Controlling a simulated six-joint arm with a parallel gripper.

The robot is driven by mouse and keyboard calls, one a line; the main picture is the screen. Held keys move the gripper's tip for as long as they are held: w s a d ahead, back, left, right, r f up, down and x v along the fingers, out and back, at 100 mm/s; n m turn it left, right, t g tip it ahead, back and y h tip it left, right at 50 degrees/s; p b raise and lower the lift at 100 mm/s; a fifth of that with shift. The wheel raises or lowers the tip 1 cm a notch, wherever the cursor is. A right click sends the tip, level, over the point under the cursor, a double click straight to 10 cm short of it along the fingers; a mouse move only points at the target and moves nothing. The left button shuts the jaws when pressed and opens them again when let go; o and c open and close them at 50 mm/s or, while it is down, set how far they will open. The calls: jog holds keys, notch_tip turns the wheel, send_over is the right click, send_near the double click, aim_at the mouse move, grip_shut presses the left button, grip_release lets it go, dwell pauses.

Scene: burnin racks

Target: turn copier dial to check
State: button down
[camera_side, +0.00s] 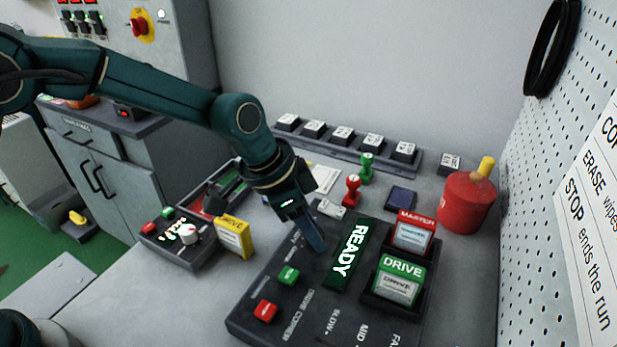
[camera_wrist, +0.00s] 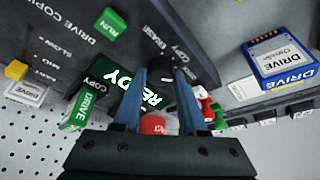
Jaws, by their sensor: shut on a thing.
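The drive copier (camera_side: 262,318) is a dark sloped console on the bench in the side view; its panel also shows in the wrist view (camera_wrist: 60,25). My gripper (camera_side: 316,246) points down at the panel, left of the lit READY display. In the wrist view my gripper (camera_wrist: 163,72) has its two blue fingers on either side of a dark knob, the copier dial, and is shut on it. The words COPY and ERASE (camera_wrist: 155,38) show beside it. The dial's pointer is hidden, so its setting cannot be told. In the side view the fingers hide the dial.
The READY display (camera_side: 346,254), a green button (camera_side: 289,275) and a red button (camera_side: 265,311) are close by. A green DRIVE cartridge (camera_side: 400,278) and a red MASTER cartridge (camera_side: 414,235) stand in slots at right. A red canister (camera_side: 466,205) is behind; a yellow cartridge (camera_side: 234,237) stands left.

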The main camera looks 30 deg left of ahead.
aim_at(298, 247)
jog(key=shift+c, duration=2.3)
grip_release()
jog(key=shift+v, duration=2.55)
